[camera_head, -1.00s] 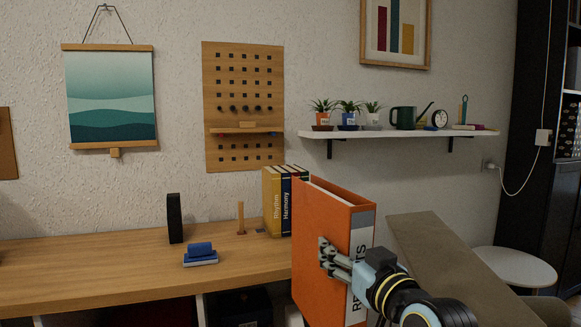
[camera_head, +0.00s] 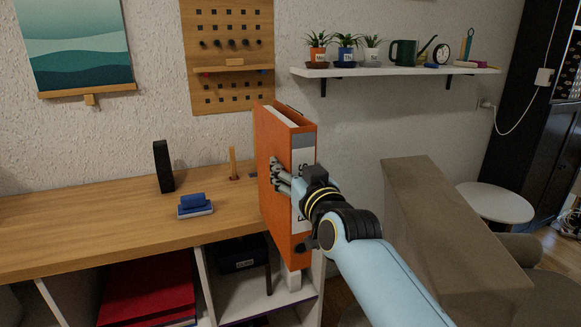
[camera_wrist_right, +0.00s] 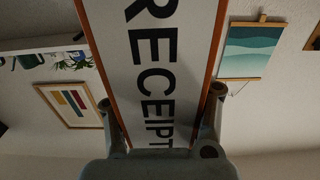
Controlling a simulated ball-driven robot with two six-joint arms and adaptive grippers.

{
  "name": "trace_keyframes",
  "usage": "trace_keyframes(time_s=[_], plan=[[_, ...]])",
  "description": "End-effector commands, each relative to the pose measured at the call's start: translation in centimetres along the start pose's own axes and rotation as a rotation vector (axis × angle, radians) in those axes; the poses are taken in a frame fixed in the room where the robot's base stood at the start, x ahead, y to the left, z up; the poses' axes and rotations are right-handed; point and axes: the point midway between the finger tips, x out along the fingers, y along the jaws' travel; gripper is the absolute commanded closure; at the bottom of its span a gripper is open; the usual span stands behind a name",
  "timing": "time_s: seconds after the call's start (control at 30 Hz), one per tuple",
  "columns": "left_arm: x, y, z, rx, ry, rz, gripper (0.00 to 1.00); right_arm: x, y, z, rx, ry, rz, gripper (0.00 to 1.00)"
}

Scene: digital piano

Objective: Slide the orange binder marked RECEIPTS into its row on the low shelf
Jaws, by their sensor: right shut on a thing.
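My right gripper (camera_head: 283,176) is shut on the orange binder (camera_head: 272,170) and holds it upright by its spine, in front of the right end of the wooden-topped shelf unit. In the right wrist view the binder's white spine label (camera_wrist_right: 158,70) reads RECEIPT, its end cut off, with a finger on each side. The low shelf (camera_head: 262,292) shows open compartments under the top. One compartment holds a black box (camera_head: 240,254), another red items (camera_head: 150,290). The binder hides part of the shelf's right end. My left gripper is out of view.
On the wooden top (camera_head: 90,236) stand a black upright block (camera_head: 163,166), a blue-and-white item (camera_head: 195,205) and a small wooden peg (camera_head: 232,163). A brown sofa or chair (camera_head: 440,215) and a round white table (camera_head: 495,203) stand to the right. A wall shelf (camera_head: 395,72) holds plants.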

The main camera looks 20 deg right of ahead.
Motion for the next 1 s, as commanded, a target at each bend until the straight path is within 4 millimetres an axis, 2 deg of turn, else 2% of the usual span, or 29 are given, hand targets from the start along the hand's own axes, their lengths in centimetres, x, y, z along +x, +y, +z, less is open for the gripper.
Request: trace_keyframes(time_s=[0.23, 0.7, 1.0], plan=[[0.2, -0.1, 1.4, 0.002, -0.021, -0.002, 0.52, 0.0, 0.1, -0.3, 0.0, 0.008, 0.0, 1.0], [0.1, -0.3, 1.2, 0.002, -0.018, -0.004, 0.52, 3.2, 0.0, -0.4, -0.001, 0.008, -0.001, 1.0], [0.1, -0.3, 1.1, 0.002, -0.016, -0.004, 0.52, 4.0, 0.0, -0.4, 0.0, 0.008, -0.001, 1.0]])
